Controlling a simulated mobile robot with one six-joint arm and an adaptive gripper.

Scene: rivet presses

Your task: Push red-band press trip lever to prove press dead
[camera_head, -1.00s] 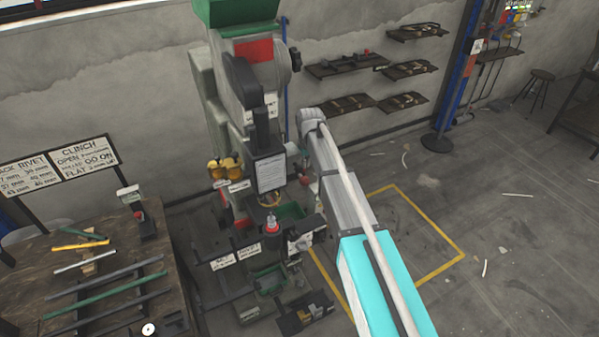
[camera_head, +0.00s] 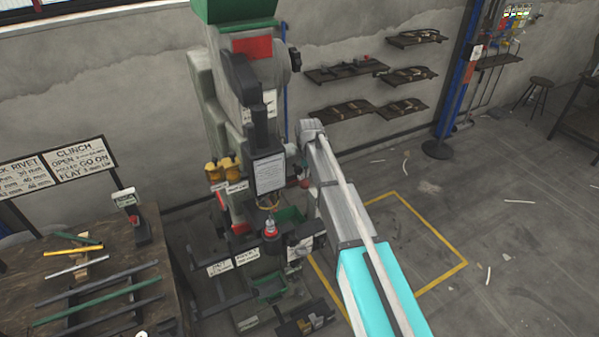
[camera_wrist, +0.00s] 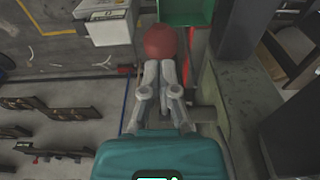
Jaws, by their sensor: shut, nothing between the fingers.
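The press (camera_head: 222,120) stands at centre in the head view, with a red band (camera_head: 252,47) near its top under a green cap. A red ball knob (camera_head: 304,182) shows beside the press, just left of my arm. In the wrist view a red ball knob (camera_wrist: 161,42) lies right at the tips of my shut gripper (camera_wrist: 160,66). The fingers hold nothing; whether they touch the knob I cannot tell. The lever behind the knob is mostly hidden. In the head view my arm hides the gripper.
A wooden bench (camera_head: 40,290) with rods and a sign stands at the left. Wall shelves (camera_head: 345,71) are behind. The yellow-outlined floor (camera_head: 420,245) at right is clear.

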